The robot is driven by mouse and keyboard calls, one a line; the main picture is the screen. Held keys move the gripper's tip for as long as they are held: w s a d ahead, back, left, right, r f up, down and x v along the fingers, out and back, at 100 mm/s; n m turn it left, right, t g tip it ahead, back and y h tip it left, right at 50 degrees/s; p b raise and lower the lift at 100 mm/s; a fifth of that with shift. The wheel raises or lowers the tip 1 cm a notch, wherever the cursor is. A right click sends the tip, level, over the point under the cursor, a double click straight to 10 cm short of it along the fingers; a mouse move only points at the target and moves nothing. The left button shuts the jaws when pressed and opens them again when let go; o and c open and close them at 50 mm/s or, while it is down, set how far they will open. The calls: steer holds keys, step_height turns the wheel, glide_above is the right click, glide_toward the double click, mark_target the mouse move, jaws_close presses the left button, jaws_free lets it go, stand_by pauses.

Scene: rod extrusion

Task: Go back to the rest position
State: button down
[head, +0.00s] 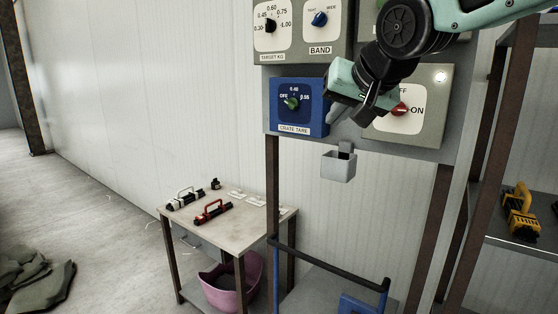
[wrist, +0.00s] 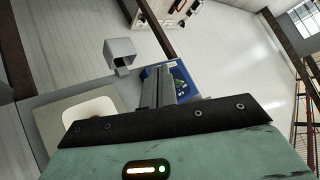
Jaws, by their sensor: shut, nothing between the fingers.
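My gripper (head: 364,114) is in front of the control panel in the head view, between the blue CRATE TARE box (head: 283,115) and the grey OFF/ON box (head: 436,122). Its fingers (wrist: 158,88) are together and empty in the wrist view. The green knob (head: 292,103) on the blue box shows to the left of the gripper. The red knob (head: 400,109) on the OFF/ON box shows just to its right, partly near the fingers. I cannot tell whether the gripper touches either box. The blue box also shows behind the fingers in the wrist view (wrist: 182,76).
A small grey cup (head: 339,167) hangs below the panel. TARGET KG (head: 271,27) and BAND dials (head: 320,19) sit above. A table (head: 236,234) with tools stands lower left, a pink tub (head: 232,290) beneath it. A shelf with a yellow tool (head: 521,212) is at right.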

steer(key=s+a+f+n+g+b, duration=0.15)
steer(key=s+f+n+g, duration=0.3)
steer(key=s+f, duration=1)
steer(key=s+d+f+n+g+h+b, duration=0.1)
steer(key=s+d+f+n+g+h, duration=0.2)
steer(key=s+f, duration=1.1)
steer(key=shift+s+d+f+n+g, duration=0.2)
steer(key=shift+s+d+n+g, duration=0.15)
steer(key=shift+s+d+g, duration=0.7)
